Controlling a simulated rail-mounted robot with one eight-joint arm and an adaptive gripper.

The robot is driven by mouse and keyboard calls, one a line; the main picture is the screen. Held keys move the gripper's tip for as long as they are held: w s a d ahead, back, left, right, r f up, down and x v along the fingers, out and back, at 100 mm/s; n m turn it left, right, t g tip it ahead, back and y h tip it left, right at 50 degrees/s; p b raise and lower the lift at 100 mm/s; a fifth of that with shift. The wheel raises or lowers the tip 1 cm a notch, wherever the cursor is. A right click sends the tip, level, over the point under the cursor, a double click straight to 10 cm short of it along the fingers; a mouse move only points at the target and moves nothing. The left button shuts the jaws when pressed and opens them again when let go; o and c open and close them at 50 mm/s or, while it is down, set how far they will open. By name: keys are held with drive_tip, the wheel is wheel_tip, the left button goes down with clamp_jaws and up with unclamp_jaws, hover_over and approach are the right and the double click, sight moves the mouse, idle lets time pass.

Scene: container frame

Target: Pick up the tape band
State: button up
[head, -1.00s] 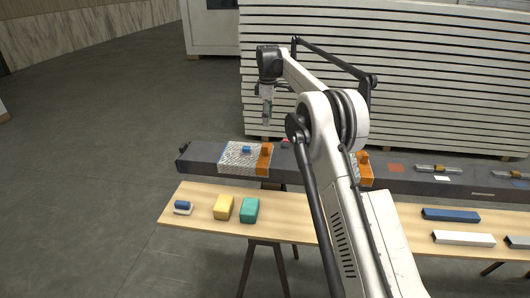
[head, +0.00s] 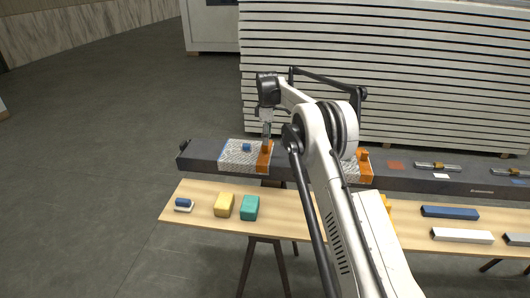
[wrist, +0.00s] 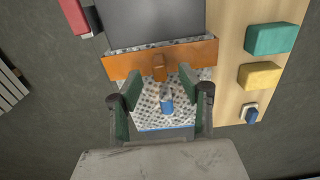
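An orange band (head: 263,160) lies across the dark beam at the edge of a patterned wrap; I take it as the tape band. It also shows in the wrist view (wrist: 192,54), with a raised orange tab (wrist: 159,68) at its middle. A second orange band (head: 366,171) lies further right, partly behind my arm. My gripper (wrist: 160,82) is open and empty, its green-padded fingers spread to either side of the tab's line. In the head view my gripper (head: 266,136) is just above the first band. Whether it touches the tab cannot be told.
A small blue block (wrist: 167,104) sits on the patterned wrap (wrist: 150,112) close between my fingers. The beam (head: 203,155) runs behind a wooden table (head: 290,224) with yellow (head: 224,205) and teal (head: 250,207) blocks. Stacked white panels (head: 400,75) stand behind.

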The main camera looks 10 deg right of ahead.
sight(265, 151)
drive_tip(key=shift+w+a+f+p, duration=0.1)
drive_tip(key=shift+a+f+p, duration=0.1)
drive_tip(key=shift+f, duration=1)
drive_tip(key=shift+w+a+f+p, duration=0.1)
drive_tip(key=shift+a+f+p, duration=0.05)
drive_tip(key=shift+f, duration=1)
clamp_jaws()
